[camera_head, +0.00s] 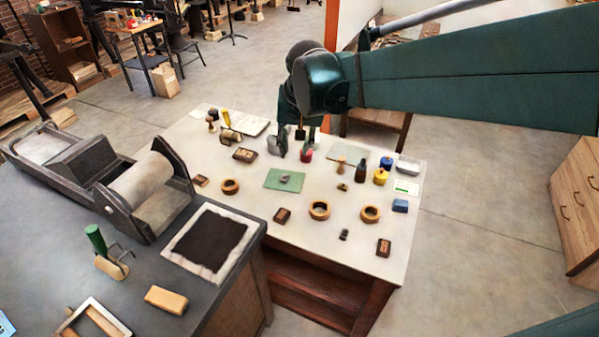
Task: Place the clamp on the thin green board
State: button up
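The thin green board (272,182) lies flat on the white-topped table, left of the middle. A small grey-dark item (284,179) rests on it, too small to name. I cannot pick out the clamp for certain; a small dark piece (343,235) near the table's front could be it. My gripper (291,152) points down over the back middle of the table, behind the green board. Its two grey fingers appear spread apart, with nothing clearly held between them. A red-based pot (306,156) shows close by the right finger.
Wooden rings (319,211), dark blocks (383,247), yellow (380,177) and blue (386,163) bottles and a blue block (400,205) crowd the table. A pale plate (349,153) lies at the back right. A dark press bench with a roller (140,180) stands at left.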

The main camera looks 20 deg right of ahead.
jog(key=s+a+n+t, duration=0.1)
jog(key=s+n+t, duration=0.2)
jog(key=s, duration=1.8)
jog(key=shift+a+f+n, duration=0.35)
jog(key=shift+a+n, duration=0.05)
jog(key=shift+n, duration=0.3)
jog(key=shift+f, duration=0.1)
